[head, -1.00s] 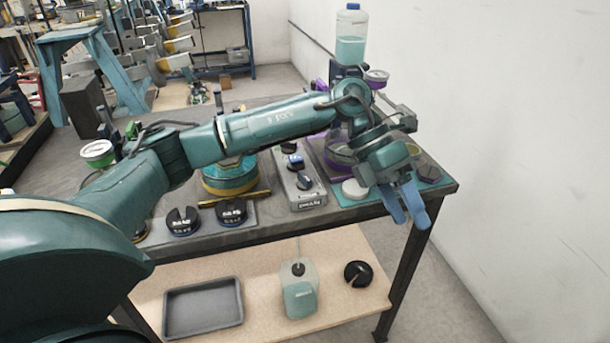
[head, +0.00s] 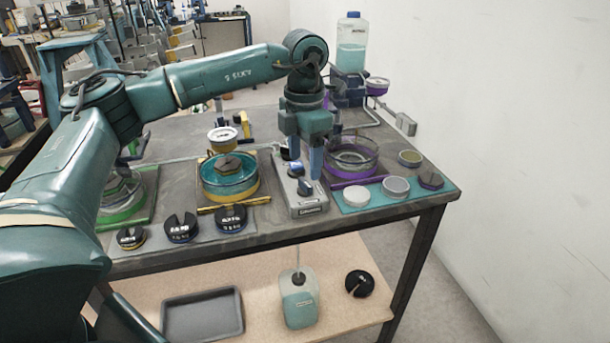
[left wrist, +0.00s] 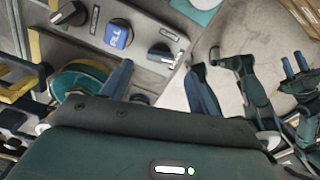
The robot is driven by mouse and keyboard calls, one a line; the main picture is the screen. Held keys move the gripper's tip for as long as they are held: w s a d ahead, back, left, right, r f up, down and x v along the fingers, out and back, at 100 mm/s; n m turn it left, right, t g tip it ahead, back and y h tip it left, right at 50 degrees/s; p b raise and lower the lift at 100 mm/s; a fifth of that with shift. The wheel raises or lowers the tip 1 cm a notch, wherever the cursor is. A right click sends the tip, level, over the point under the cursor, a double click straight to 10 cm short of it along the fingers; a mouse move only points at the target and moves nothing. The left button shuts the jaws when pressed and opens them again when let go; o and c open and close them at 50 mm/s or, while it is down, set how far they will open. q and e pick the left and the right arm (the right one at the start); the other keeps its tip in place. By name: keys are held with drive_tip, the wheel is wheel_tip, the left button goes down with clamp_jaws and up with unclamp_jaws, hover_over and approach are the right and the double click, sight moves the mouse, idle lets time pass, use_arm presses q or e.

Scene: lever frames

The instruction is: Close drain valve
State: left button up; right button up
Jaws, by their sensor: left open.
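A grey control box (head: 312,210) with knobs stands at the table's front edge, left of the purple-based dish. Which control is the drain valve I cannot tell; the small labels are unreadable. My left gripper (head: 300,165) points down over the box, open, fingers apart and nothing held. It also shows in the left wrist view (left wrist: 160,74). One finger partly hides the controls. My right gripper is out of view.
A purple-based glass dish (head: 352,158) is right of the box, a teal dish (head: 228,182) left. A bottle (head: 351,45) stands behind. A teal mat (head: 405,200) with small discs lies at the right. Black slotted weights (head: 181,228) stand front left. A wall closes the right side.

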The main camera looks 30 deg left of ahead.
sight(305, 182)
use_arm(q)
wheel_tip(305, 182, down, 5)
idle(0.3)
drive_tip(key=c, duration=1)
